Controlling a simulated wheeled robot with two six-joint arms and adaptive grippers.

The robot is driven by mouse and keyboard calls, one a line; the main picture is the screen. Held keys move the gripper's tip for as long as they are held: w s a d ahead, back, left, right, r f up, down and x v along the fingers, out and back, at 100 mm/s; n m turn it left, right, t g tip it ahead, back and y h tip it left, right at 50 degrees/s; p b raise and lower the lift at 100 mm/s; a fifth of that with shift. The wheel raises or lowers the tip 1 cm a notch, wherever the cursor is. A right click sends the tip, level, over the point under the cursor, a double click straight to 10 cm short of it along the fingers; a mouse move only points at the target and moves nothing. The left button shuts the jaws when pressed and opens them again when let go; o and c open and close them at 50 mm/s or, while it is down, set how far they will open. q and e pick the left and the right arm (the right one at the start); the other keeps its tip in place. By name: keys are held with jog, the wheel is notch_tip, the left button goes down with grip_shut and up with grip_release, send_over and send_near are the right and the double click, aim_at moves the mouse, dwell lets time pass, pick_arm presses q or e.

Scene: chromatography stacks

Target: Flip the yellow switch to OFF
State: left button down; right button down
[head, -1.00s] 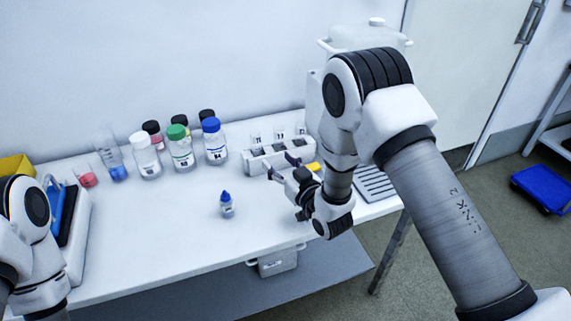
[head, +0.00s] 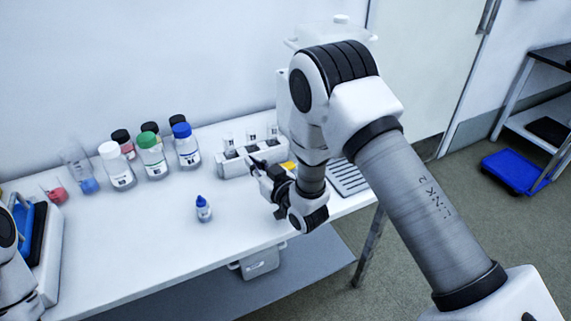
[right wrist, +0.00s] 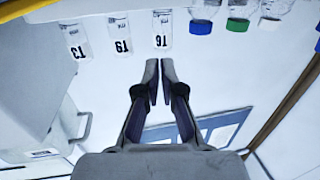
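A small yellow part (head: 289,166), which looks like the switch, shows just behind my right gripper in the head view, at the right end of a white vial block (head: 233,168). The gripper covers part of it, so its position cannot be read. My right gripper (head: 256,167) is above the table in front of the block. In the right wrist view, its two fingers (right wrist: 158,64) are almost together with only a thin gap and nothing between them.
Several capped bottles (head: 151,157) stand left of the block. A small blue-capped dropper bottle (head: 203,210) stands in front. Labelled vials (right wrist: 119,38) show in the right wrist view. A grooved tray (head: 347,179) lies to the right.

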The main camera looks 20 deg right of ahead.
jog(key=w+d+g+h+p, duration=0.1)
jog(key=w+d+g+h, duration=0.1)
jog(key=w+g, duration=0.15)
notch_tip(320, 180, up, 10)
jog(key=m+g+h+p, duration=0.2)
jog(key=g+h, duration=0.1)
jog(key=g, duration=0.7)
send_over(289, 166)
jog(key=s+a, duration=0.1)
jog(key=s, duration=0.3)
jog(key=shift+a+r, duration=0.1)
jog(key=x, duration=0.4)
jog(key=p+x, duration=0.1)
jog(key=x, duration=0.3)
jog(key=s+x, duration=0.1)
jog(key=x, duration=0.4)
jog(key=shift+s+f, duration=0.1)
jog(key=shift+f, duration=0.5)
